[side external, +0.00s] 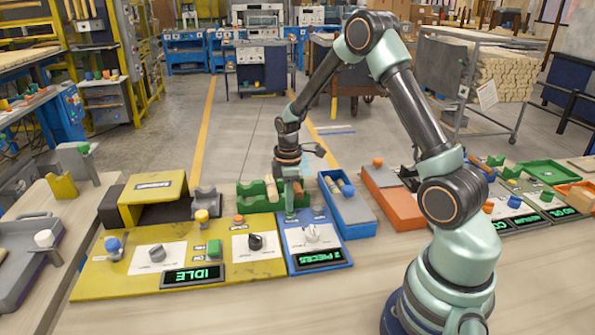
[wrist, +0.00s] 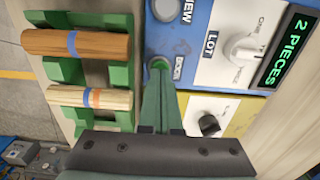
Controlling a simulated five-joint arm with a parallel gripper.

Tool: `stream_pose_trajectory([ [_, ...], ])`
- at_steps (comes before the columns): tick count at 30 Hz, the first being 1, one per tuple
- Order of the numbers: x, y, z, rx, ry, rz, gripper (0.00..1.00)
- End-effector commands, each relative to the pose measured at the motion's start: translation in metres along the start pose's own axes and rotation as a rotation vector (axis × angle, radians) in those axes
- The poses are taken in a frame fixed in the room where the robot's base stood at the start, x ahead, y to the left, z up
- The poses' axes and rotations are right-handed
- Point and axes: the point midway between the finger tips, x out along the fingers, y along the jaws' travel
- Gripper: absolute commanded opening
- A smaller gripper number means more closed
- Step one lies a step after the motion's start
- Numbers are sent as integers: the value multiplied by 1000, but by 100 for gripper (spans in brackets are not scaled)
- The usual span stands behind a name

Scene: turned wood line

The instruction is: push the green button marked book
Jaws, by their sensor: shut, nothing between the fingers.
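The blue panel (side external: 335,243) carries a white dial and a display reading 2 PIECES. It also shows in the wrist view (wrist: 203,95). My gripper (side external: 290,215) is shut and empty, pointing down over the panel's far left part. In the wrist view my fingertips (wrist: 159,68) are at the green button (wrist: 158,62), beside the label that seems to read BOOK. The fingers cover most of the button. I cannot tell whether they touch it or hover just above. In the side view the button is hidden behind the fingers.
The white LOT dial (wrist: 242,48) and another round button (wrist: 165,9) are close by on the panel. A green rack (side external: 255,196) with turned wood pieces stands behind it. A yellow panel (side external: 130,270) with knobs and an IDLE display is at left, a blue tray (side external: 350,210) at right.

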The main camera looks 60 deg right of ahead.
Motion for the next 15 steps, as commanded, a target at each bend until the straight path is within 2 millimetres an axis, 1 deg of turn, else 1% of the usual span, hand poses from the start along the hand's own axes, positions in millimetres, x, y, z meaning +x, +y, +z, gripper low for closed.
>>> stream_pose_trajectory([
  [3,3,0,0,0,0,0,0],
  [12,4,0,0,0,0,0,0],
  [15,10,0,0,0,-1,-2,0],
])
